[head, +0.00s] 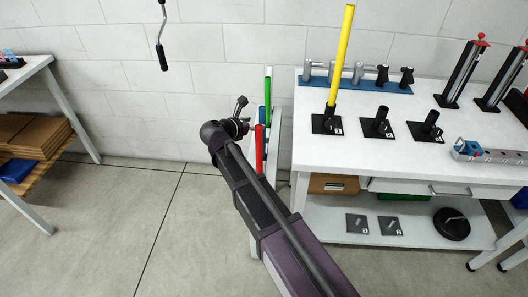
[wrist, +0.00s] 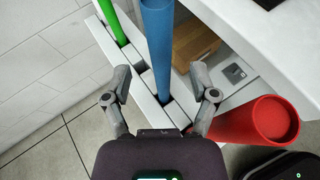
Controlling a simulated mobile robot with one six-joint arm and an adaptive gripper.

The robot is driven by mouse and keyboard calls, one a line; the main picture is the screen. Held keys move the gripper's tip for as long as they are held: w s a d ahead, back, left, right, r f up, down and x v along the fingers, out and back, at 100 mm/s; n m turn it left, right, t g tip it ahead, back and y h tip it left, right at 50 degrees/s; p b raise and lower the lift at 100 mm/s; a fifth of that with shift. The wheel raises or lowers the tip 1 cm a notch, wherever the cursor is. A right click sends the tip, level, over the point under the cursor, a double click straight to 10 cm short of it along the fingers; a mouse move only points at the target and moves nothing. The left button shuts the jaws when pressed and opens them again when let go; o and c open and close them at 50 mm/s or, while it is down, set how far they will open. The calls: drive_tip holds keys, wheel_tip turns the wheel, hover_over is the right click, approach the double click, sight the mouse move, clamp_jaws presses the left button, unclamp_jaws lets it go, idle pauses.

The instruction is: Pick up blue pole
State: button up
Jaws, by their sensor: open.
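The blue pole (wrist: 158,40) stands in a narrow white rack (wrist: 107,38) between a green pole (wrist: 113,22) and a red pole (wrist: 257,122). My gripper (wrist: 162,80) is open, with one finger on each side of the blue pole's lower part in the wrist view. I cannot tell whether either finger touches it. In the head view my gripper (head: 241,106) is beside the rack, left of the white table, and the arm covers part of the poles.
The white table (head: 380,160) stands close on the right, with a yellow pole (head: 342,55) upright in a black holder. A drawer and lower shelf are below it. Another table (head: 30,68) is at far left. The floor (head: 140,215) between is clear.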

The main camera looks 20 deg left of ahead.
sight(263, 122)
drive_tip(key=shift+f+b+x, duration=0.25)
drive_tip(key=shift+b+x, duration=0.9)
drive_tip(key=shift+x, duration=1.1)
drive_tip(key=shift+w+f, duration=0.1)
drive_tip(key=shift+w, duration=0.1)
drive_tip(key=shift+d, duration=0.1)
clamp_jaws()
